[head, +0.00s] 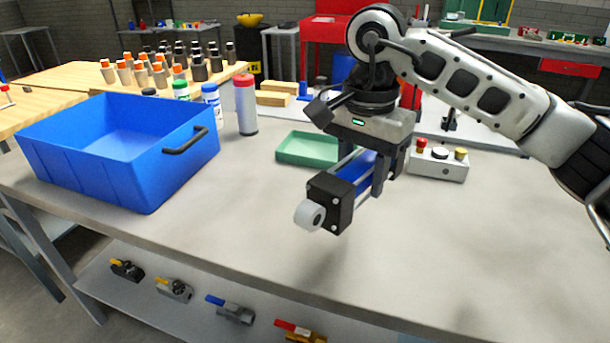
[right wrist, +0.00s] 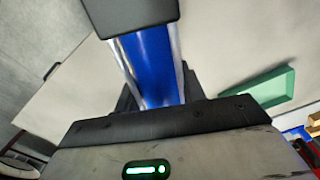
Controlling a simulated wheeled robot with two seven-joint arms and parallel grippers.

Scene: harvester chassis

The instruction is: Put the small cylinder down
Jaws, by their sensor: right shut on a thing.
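The small cylinder (head: 368,172) has a blue barrel, black square end blocks, silver rods and a light grey round rod end. My right gripper (head: 382,180) is shut on its blue barrel and holds it above the grey workbench (head: 440,265), with the rod end toward the front left. In the right wrist view the blue barrel (right wrist: 155,65) runs between the fingers, which are largely hidden. A black end block (right wrist: 130,12) shows at the top. My left gripper is in neither view.
A blue bin (head: 105,180) with a black handle stands on the bench's left. A green tray (head: 305,149) lies behind the cylinder. A control box with buttons (head: 438,162) is to the right. Bottles (head: 245,105) stand behind the bin. The front middle and right bench are clear.

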